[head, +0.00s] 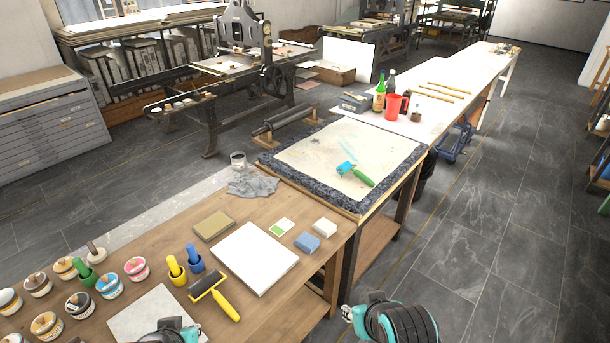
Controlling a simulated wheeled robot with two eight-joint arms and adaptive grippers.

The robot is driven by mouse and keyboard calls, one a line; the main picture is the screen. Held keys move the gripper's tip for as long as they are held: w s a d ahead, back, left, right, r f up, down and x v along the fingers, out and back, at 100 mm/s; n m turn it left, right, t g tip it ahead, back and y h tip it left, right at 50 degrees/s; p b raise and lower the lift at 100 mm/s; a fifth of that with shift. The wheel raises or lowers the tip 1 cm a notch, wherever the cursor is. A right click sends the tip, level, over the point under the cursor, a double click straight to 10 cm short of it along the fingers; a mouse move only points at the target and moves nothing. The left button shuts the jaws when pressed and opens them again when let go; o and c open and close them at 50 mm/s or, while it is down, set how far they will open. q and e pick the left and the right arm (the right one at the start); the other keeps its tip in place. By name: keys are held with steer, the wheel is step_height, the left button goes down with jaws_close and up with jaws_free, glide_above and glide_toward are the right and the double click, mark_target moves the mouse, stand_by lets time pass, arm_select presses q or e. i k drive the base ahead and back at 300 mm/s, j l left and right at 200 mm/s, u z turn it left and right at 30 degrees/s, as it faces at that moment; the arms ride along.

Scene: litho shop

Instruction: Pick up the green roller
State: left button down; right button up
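A roller with a green handle (363,180) and a teal-blue head lies on the pale stone slab (310,150) with the dark, rough border, on the far side of the near table. My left gripper (172,332) shows only partly at the bottom edge, over the near table by a pale slab. My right gripper (352,314) is at the bottom, right of the table's edge, beside my dark arm link. Both are well short of the green roller and apart from it. Their fingers are too cut off or hidden to tell open from shut.
A yellow-handled roller (216,296), a white slab (256,258), several ink tubs (136,268) and upright yellow, blue and green-handled pieces crowd the near wooden table. A grey cloth (252,185) lies by the stone. A green bottle (379,96) and red jug (393,107) stand beyond. Floor at right is clear.

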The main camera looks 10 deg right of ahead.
mark_target(365, 178)
steer(key=i+l+u, duration=0.2)
steer(key=u, duration=0.25)
steer(key=i+l+u, duration=0.1)
steer(key=l+u, duration=0.35)
steer(key=i+l+u, duration=0.1)
steer(key=l+u, duration=0.35)
steer(key=i+l, duration=0.1)
steer(key=l, duration=0.85)
steer(key=i+l, duration=0.1)
steer(key=l, duration=1.85)
steer(key=i+l, duration=0.15)
steer(key=l, duration=0.85)
